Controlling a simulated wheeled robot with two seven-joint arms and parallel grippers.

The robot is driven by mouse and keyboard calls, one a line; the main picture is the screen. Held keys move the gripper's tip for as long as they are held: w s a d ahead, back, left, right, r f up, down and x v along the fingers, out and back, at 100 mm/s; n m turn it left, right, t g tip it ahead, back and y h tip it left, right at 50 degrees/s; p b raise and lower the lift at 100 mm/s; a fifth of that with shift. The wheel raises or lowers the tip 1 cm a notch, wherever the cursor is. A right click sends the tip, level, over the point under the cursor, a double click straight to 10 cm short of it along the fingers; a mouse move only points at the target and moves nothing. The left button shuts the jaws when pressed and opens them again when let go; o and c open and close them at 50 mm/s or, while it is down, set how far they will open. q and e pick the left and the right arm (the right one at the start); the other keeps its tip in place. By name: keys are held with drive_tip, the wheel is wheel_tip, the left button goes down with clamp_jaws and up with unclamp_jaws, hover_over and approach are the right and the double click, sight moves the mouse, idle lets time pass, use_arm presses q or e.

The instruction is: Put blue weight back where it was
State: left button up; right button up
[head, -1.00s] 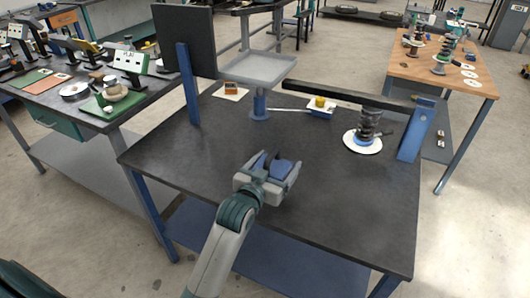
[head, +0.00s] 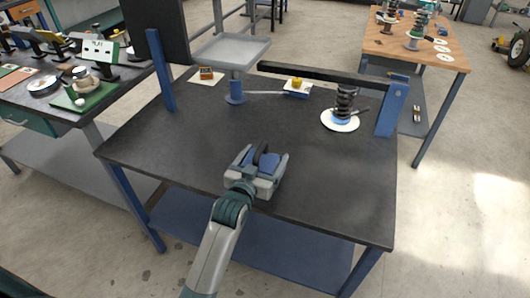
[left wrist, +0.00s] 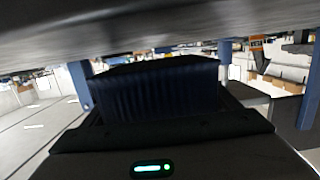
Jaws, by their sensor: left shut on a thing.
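My left gripper (head: 264,158) is shut on the blue weight (head: 261,164), a blue block with a dark top part between the fingers, near the front edge of the dark table. The head view does not clearly show whether it touches the tabletop. In the left wrist view the weight (left wrist: 160,92) is a dark blue ribbed block filling the jaws. An orange-brown weight (head: 206,73) on a white card and a yellow weight (head: 297,84) on another white card stand at the back. My right gripper is not in view.
A grey tray (head: 231,50) on a blue post stands at the back. A black coil spring (head: 345,103) stands on a white disc (head: 340,124) at the right, beside a blue upright (head: 391,106) and a black beam (head: 325,72). The table's middle is clear.

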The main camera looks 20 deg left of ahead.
use_arm(q)
drive_tip(key=shift+f, duration=0.6)
drive_tip(key=shift+f, duration=0.1)
drive_tip(key=o, duration=2.1)
drive_tip(key=shift+f, duration=0.3)
drive_tip(key=shift+s, duration=0.1)
drive_tip(key=shift+r, duration=0.1)
drive_tip(key=s, duration=0.4)
drive_tip(key=s+r, duration=0.1)
drive_tip(key=s, duration=0.3)
drive_tip(key=s+b, duration=0.1)
drive_tip(key=s, duration=0.2)
drive_tip(key=shift+s+a+r, duration=0.2)
drive_tip(key=shift+s+r, duration=0.2)
